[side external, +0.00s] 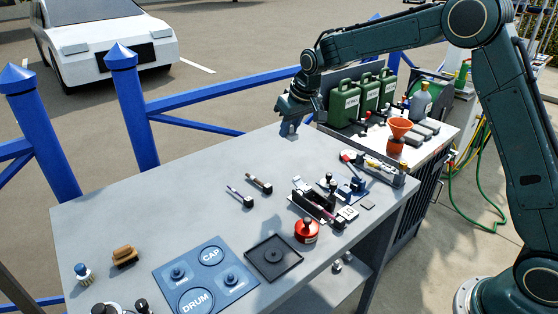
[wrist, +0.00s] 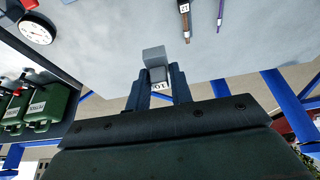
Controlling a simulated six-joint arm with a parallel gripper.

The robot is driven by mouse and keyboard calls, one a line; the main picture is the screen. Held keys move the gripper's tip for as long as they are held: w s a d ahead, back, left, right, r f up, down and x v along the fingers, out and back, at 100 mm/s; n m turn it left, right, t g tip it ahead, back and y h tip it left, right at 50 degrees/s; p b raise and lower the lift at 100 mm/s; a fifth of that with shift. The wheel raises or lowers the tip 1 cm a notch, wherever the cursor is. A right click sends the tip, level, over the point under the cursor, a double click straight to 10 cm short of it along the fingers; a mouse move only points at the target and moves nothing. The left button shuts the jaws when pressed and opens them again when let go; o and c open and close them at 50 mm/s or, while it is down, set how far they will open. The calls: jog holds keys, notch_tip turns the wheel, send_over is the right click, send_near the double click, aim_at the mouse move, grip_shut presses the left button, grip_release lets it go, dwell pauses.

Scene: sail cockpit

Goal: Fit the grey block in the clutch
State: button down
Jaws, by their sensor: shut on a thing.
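My gripper (side external: 290,124) is over the far end of the grey table, pointing down. In the wrist view my gripper (wrist: 158,85) is shut on a grey block (wrist: 154,56), which sits between the two fingers and sticks out past their tips. A small white label with dark characters shows at the block's near end. In the side view the block is mostly hidden by the fingers. A dark channel-shaped fitting (side external: 315,204) and a small blue fitting (side external: 352,188) stand at the table's right side, well away from my gripper; I cannot tell which is the clutch.
A red round can (side external: 306,231), a black square tray (side external: 274,258) and a blue mat (side external: 205,277) marked CAP and DRUM lie nearer the front. Two handled tools (side external: 242,197) lie mid-table. Green canisters (side external: 344,102) stand on a side bench beyond. The table's left middle is clear.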

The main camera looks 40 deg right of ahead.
jog(key=s+f, duration=0.2)
jog(key=s, duration=0.2)
jog(key=s+f, duration=0.3)
jog(key=s, duration=0.1)
jog(key=s+a+f, duration=0.1)
jog(key=s+f, duration=0.2)
jog(key=s, duration=0.1)
jog(key=shift+f, duration=0.15)
jog(key=shift+f, duration=0.2)
jog(key=shift+f, duration=1.3)
jog(key=shift+f, duration=0.9)
dwell(0.5)
jog(key=shift+r, duration=0.6)
dwell(3.2)
